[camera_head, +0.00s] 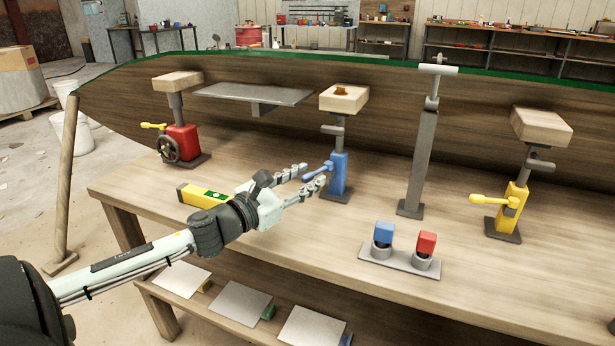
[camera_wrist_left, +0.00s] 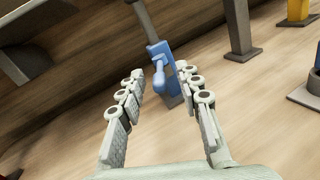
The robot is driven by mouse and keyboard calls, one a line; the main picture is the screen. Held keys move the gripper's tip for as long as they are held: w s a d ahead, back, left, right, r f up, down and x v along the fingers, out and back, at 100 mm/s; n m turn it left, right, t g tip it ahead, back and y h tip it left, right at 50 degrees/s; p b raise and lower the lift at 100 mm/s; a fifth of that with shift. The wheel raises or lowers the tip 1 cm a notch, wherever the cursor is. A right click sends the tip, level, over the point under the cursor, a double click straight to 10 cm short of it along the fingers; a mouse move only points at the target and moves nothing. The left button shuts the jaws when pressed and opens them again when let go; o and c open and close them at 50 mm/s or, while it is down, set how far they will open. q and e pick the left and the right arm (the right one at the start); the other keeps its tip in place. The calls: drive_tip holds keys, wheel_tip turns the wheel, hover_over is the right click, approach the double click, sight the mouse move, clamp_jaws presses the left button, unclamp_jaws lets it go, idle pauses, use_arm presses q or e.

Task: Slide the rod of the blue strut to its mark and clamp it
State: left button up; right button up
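The blue strut (camera_head: 338,174) stands upright on the bench, with a blue lever (camera_head: 318,172) pointing left. Its grey rod (camera_head: 338,133) rises from the blue body to a wooden block (camera_head: 343,98) at the top. My left gripper (camera_head: 311,179) is open and empty, just left of the strut, its fingertips close to the lever. In the left wrist view the blue strut (camera_wrist_left: 170,85) and its lever (camera_wrist_left: 158,72) lie ahead between the open fingers, with nothing gripped. I cannot make out a mark on the rod. My right gripper is not in view.
A red strut (camera_head: 183,138) with a handwheel stands left and a yellow strut (camera_head: 512,200) right. A grey post (camera_head: 421,165) stands between blue and yellow. A tray (camera_head: 400,261) holds a blue and a red piece. A yellow level (camera_head: 203,196) lies beside my left arm. The hull rises behind.

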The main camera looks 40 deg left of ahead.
use_arm(q)
drive_tip(key=shift+w, duration=0.4)
clamp_jaws()
